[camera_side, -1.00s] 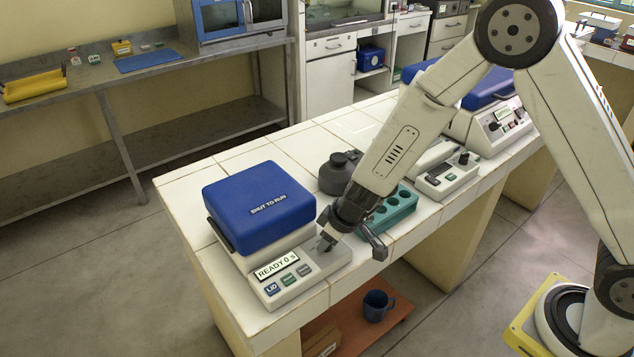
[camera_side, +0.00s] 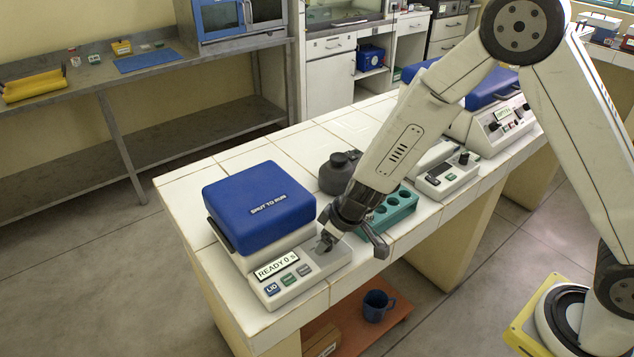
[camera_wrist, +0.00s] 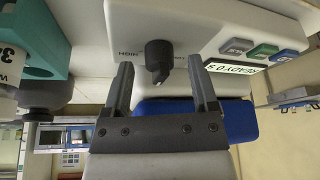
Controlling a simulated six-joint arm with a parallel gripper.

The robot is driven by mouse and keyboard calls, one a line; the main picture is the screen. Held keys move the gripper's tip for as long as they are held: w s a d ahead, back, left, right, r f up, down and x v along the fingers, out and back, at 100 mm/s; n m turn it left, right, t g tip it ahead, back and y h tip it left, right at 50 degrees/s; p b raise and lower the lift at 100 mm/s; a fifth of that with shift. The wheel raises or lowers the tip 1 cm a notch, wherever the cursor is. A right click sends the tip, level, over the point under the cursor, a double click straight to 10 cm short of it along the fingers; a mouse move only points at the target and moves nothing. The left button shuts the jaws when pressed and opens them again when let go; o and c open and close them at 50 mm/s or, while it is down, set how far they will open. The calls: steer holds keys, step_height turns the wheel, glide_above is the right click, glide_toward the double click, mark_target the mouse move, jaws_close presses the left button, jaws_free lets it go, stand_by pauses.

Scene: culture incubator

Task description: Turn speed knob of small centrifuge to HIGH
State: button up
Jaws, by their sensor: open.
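The small centrifuge (camera_side: 300,240) stands at the near left end of the white tiled bench, with its blue lid (camera_side: 258,208) shut and its display (camera_side: 276,266) reading READY 0 S. Its white body (camera_wrist: 205,20) fills the top of the wrist view, upside down. The dark speed knob (camera_wrist: 158,55) sticks out there, with a light mark at its tip and a blurred label (camera_wrist: 127,52), probably HIGH, beside it. My gripper (camera_side: 326,243) is open at the right of the panel and hides the knob in the side view. In the wrist view its fingertips (camera_wrist: 160,68) stand either side of the knob, apparently apart from it.
Three buttons (camera_side: 287,280) sit below the display. A teal tube rack (camera_side: 392,208) and a dark rounded device (camera_side: 338,172) stand close behind my wrist. A white instrument (camera_side: 445,172) and another blue-lidded machine (camera_side: 490,120) stand farther along. A blue mug (camera_side: 374,305) is on the lower shelf.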

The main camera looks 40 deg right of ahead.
steer(key=v, duration=1.1)
steer(key=shift+r, duration=0.2)
stand_by(0.7)
stand_by(0.4)
steer(key=w+f+n+g, duration=0.1)
steer(key=n, duration=0.5)
steer(key=w+a+n+g, duration=0.1)
steer(key=n, duration=0.5)
steer(key=w+a+f+n+g+h, duration=0.1)
steer(key=n, duration=0.5)
steer(key=shift+w+f, duration=0.25)
steer(key=shift+f, duration=0.05)
steer(key=n, duration=0.4)
steer(key=w+n+g, duration=0.1)
steer(key=n, duration=0.1)
steer(key=shift+f+h, duration=0.4)
steer(key=shift+f, duration=0.15)
steer(key=shift+f, duration=3.7)
